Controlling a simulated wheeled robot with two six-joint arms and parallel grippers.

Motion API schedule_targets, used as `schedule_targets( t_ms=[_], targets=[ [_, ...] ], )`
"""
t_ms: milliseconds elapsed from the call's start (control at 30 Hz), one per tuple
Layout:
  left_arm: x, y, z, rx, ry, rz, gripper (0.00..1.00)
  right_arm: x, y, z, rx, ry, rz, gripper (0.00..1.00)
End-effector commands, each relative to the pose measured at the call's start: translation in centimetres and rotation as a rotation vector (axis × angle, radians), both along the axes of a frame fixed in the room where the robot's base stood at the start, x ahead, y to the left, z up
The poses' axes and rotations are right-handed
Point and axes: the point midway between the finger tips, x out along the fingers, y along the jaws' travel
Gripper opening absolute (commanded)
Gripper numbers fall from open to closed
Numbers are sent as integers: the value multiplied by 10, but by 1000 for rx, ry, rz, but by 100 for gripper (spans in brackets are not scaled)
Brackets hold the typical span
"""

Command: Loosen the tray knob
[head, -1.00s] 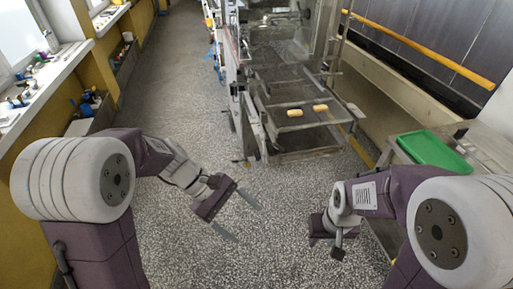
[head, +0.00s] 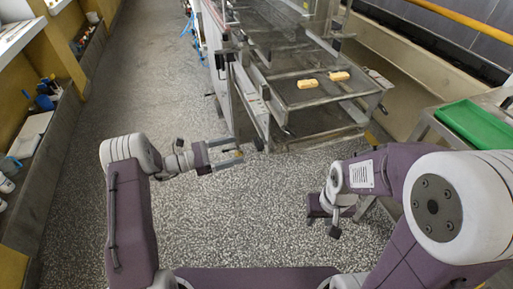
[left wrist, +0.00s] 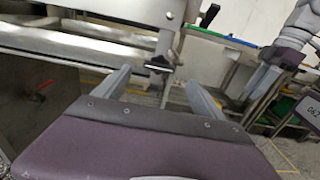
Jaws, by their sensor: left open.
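The tray knob (left wrist: 158,66) is a small dark knob with a crossbar on a metal upright, seen in the left wrist view between and beyond my fingertips. In the head view, a small dark part that looks like it (head: 259,145) is at the lower left front of the machine's tray (head: 320,133). My left gripper (head: 241,150) is open and points right at it, with a small gap. Its two fingers also show in the left wrist view (left wrist: 158,79), with nothing between them. My right gripper (head: 333,218) hangs over the floor at right; its jaws are unclear.
A green tray (head: 478,122) sits on a side table at right. Speckled floor is clear in front. A wall ledge (head: 50,165) with items runs along the left.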

Motion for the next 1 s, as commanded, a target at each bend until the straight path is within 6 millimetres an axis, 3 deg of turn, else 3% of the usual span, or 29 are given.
schedule_targets(
  t_ms=[133, 500, 867, 1000],
  targets=[
    [3, -11, 1, 0, -1, -3, 80, 0, 0, 0, 0, -1, 0, 36],
    [24, -78, 1, 2, -2, -4, 80, 0, 0, -8, 0, -1, 0, 36],
    [28, -87, 2, 1, -1, -2, 80, 0, 0, -9, 0, -1, 0, 36],
    [28, -87, 2, 2, 0, -2, 44, 0, 0, -9, 0, -1, 0, 36]
  ],
)
